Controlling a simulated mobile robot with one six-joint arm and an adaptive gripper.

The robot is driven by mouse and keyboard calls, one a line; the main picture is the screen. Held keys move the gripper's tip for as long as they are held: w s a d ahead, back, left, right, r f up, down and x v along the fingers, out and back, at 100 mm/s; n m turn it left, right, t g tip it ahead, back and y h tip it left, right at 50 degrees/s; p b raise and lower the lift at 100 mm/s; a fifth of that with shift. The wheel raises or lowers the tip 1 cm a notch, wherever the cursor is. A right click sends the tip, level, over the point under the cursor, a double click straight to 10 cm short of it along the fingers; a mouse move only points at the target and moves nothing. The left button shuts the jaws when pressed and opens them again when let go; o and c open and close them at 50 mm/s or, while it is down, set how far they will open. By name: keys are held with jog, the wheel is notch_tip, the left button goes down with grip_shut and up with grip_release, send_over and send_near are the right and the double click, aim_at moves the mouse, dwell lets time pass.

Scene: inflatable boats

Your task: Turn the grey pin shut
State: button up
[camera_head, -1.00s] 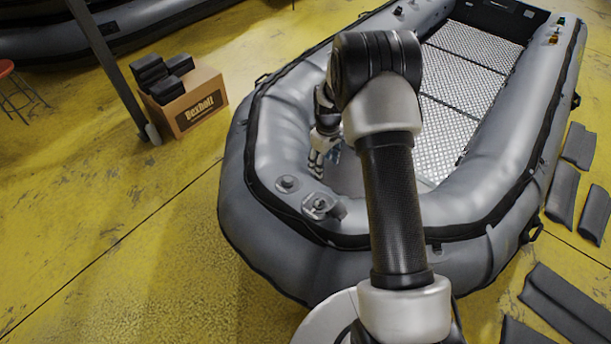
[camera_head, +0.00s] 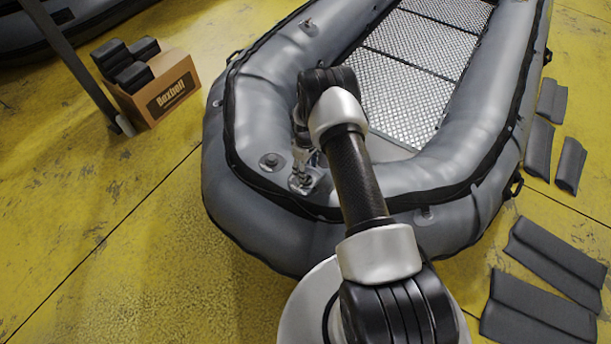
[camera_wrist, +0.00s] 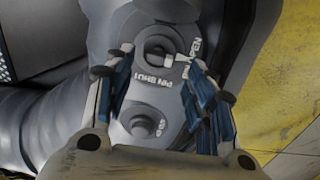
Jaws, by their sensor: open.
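A grey pin (camera_wrist: 158,50) sits in a round recess of a grey valve plate (camera_wrist: 172,95) on the boat. A pale pointer on it points right, toward lettering that seems to read PIN OPEN. Lettering like PIN SHUT lies just below the pin, upside down in the wrist view. My gripper (camera_wrist: 160,66) is open, its blue-padded fingers to either side of the pin with nothing between them. In the head view my gripper (camera_head: 302,166) is over the valve plate (camera_head: 306,182) on the boat's rounded end. Contact with the pin cannot be told.
A second round fitting (camera_wrist: 140,124) lies close to the pin and also shows in the head view (camera_head: 270,161). The grey inflatable boat (camera_head: 262,110) surrounds the work spot. A cardboard box (camera_head: 165,92) stands at the left. Dark pads (camera_head: 540,305) lie at the right.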

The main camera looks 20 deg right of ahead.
notch_tip(320, 180, down, 5)
jog(key=shift+r+b, duration=0.1)
jog(key=shift+b, duration=0.4)
jog(key=c, duration=1.1)
